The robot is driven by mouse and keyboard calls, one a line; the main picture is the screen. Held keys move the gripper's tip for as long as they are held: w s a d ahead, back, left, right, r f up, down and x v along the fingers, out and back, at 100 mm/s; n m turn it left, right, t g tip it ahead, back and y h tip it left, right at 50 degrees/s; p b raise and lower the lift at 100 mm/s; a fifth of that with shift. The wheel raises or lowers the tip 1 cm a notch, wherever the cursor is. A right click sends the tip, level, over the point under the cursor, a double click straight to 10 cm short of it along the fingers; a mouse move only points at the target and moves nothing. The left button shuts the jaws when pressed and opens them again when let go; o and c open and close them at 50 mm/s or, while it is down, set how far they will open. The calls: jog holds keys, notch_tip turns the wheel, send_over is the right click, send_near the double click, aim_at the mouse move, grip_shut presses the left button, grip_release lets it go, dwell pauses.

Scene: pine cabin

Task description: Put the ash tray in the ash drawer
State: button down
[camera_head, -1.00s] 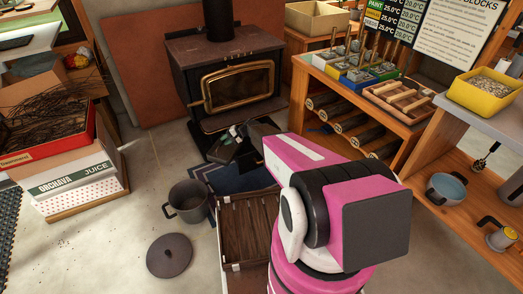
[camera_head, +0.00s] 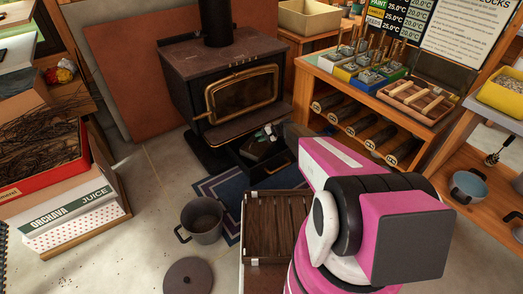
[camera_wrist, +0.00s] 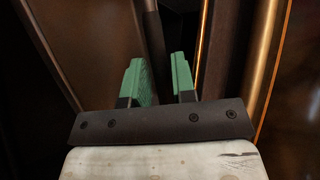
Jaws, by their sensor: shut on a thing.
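The black wood stove (camera_head: 235,95) stands at the back centre with its brass-trimmed door shut. A dark box-like part (camera_head: 258,150) juts out low at its front; I cannot tell the ash tray from the ash drawer there. My gripper (camera_head: 266,133) is low at the stove's front, right at this dark part. In the wrist view, the green fingers of my gripper (camera_wrist: 158,80) are close together on a thin dark piece (camera_wrist: 154,45), taken to be part of the ash tray. Most of that piece is out of view. My arm hides the area to the right.
A blue-edged rug (camera_head: 228,190) lies before the stove. A grey pot (camera_head: 203,220) and a dark lid (camera_head: 188,276) are on the floor. A wooden slatted box (camera_head: 275,225) stands beside my arm. A workbench with log cubbies (camera_head: 365,130) is at right.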

send_over(261, 149)
notch_tip(261, 149, down, 4)
jog(key=shift+w+f, duration=0.15)
jog(key=shift+f, duration=0.1)
jog(key=shift+a+f, duration=0.1)
jog(key=shift+f, duration=2.05)
jog(key=shift+f, duration=0.6)
jog(key=c, duration=0.9)
grip_release()
jog(key=shift+c, duration=0.2)
